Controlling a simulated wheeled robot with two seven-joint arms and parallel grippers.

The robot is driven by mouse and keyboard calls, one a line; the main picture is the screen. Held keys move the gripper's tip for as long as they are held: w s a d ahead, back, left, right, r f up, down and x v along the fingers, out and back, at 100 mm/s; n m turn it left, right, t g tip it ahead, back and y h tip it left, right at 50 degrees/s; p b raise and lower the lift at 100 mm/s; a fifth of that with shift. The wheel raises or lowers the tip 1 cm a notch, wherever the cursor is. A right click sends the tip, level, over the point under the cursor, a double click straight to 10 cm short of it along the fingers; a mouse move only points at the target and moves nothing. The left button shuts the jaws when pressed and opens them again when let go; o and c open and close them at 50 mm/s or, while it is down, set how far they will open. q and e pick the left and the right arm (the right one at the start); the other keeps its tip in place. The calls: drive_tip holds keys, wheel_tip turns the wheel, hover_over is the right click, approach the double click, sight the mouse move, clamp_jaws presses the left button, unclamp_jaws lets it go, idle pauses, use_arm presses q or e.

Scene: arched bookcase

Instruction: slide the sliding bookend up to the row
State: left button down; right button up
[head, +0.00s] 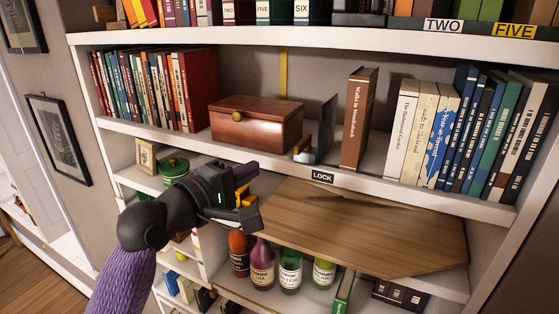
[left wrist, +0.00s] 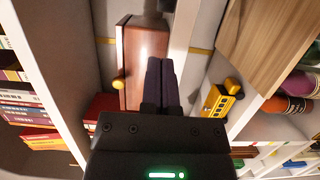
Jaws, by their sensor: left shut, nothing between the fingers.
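The sliding bookend (head: 326,122) is a dark upright plate with a small pale and yellow foot at its front. It stands on the middle shelf in the head view, between the reddish-brown box and a brown book (head: 358,118). A gap separates it from the brown book. Right of that book, after another gap, is the row of books (head: 460,130). My left gripper (head: 247,172) is shut and empty, below and left of the bookend, in front of the shelf. Its purple fingers show closed together in the left wrist view (left wrist: 161,82). The bookend is not clear there.
The reddish-brown box (head: 255,124) with a yellow knob stands left of the bookend; more books (head: 150,90) stand further left. A LOCK label (head: 322,176) is on the shelf edge. A wooden panel (head: 365,230) and bottles (head: 290,270) are below. A yellow toy vehicle (left wrist: 222,98) shows nearby.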

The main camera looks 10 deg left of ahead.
use_arm(q)
drive_tip(key=p+x, duration=0.1)
drive_tip(key=x, duration=0.7)
use_arm(e)
drive_tip(key=shift+w+r, duration=0.1)
drive_tip(key=shift+r, duration=0.6)
use_arm(q)
drive_tip(key=shift+d, duration=0.1)
